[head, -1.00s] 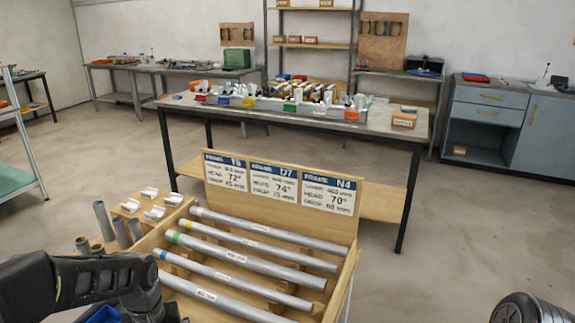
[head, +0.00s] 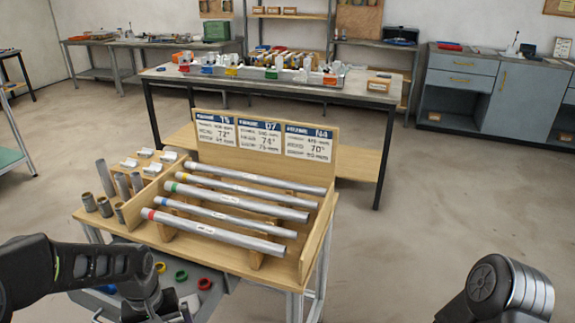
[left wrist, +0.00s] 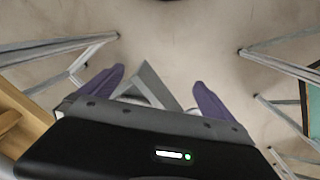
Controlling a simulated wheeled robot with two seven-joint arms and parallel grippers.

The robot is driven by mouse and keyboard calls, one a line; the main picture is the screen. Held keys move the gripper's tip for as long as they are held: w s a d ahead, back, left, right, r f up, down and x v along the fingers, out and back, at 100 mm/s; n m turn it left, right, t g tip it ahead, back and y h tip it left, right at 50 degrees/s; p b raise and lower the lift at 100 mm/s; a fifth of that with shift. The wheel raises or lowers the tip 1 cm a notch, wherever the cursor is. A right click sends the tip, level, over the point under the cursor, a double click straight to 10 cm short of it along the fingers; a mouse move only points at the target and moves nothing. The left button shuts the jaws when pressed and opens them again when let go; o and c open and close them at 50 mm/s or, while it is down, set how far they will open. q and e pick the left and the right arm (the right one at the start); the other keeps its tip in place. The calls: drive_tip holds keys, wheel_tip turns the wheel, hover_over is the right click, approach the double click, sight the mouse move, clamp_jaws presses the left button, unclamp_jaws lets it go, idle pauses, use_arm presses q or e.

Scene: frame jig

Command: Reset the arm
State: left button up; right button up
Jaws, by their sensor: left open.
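My left arm (head: 75,265) comes in at the lower left of the head view, bent downward in front of the wooden jig table. In the left wrist view my left gripper (left wrist: 158,88) has its two purple fingers spread apart, with nothing between them and bare floor beyond. My right arm (head: 508,290) shows only as a dark rounded link at the lower right of the head view; its gripper is out of view.
A wooden rack (head: 318,240) holds several grey tubes (head: 240,201) with coloured bands. Upright sleeves (head: 104,206) stand at its left. A grey tray (head: 216,278) with coloured rings sits below, near my left arm. A workbench (head: 372,97) stands behind. Floor at right is clear.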

use_arm(q)
drive_tip(key=s+d+f+m+h, duration=0.2)
drive_tip(key=s+d+f, duration=0.2)
drive_tip(key=d+f, duration=0.9)
drive_tip(key=s+d+f+m+h, duration=0.1)
drive_tip(key=s+d+f, duration=0.7)
drive_tip(key=s, duration=0.3)
drive_tip(key=shift+d+f+t+h, duration=0.3)
drive_tip(key=shift+d+f+h, duration=0.1)
drive_tip(key=shift+d, duration=0.35)
drive_tip(key=shift+c, duration=0.2)
